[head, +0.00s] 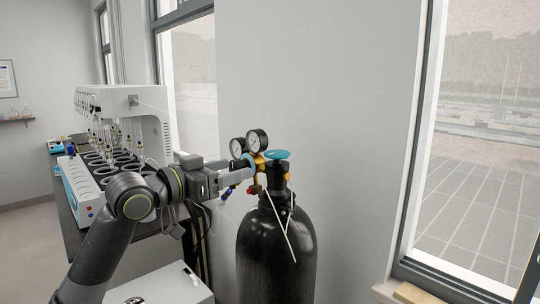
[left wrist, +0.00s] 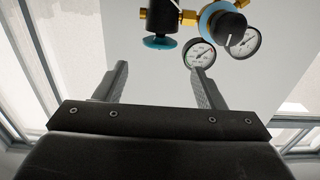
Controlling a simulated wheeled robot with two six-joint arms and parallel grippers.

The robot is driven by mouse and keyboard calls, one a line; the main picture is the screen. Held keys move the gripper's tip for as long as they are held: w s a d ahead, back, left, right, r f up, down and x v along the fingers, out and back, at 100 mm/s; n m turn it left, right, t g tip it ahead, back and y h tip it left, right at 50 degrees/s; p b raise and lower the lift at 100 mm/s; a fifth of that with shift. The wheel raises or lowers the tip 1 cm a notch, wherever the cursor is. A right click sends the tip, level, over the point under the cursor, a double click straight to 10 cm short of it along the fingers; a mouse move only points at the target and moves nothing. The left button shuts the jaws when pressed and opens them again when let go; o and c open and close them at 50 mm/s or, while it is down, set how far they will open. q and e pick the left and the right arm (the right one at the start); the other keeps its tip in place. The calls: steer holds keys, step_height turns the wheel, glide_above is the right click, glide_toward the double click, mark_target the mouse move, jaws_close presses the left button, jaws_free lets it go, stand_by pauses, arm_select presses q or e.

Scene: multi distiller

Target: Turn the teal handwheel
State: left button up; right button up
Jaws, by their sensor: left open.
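The teal handwheel (head: 277,154) is a flat disc on the valve at the top of a black gas cylinder (head: 276,250). In the left wrist view the handwheel (left wrist: 160,42) lies beyond the fingertips, roughly centred between them. My left gripper (head: 242,175) is left of the valve in the head view, close to the regulator. In the left wrist view its two fingers (left wrist: 160,70) are spread apart with nothing between them. The fingers look apart from the wheel. My right gripper is not in view.
A brass regulator with two round gauges (head: 257,140) and a blue ring sits left of the handwheel. A white multi-position distiller (head: 135,110) stands on a bench at left. A window (head: 480,150) is at right. Bare wall (head: 310,80) lies behind the cylinder.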

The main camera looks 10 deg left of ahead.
mark_target(277, 155)
arm_select(q)
steer(key=shift+p+x, duration=1.8)
steer(key=shift+x, duration=4.25)
steer(key=c, duration=0.6)
steer(key=shift+y, duration=0.3)
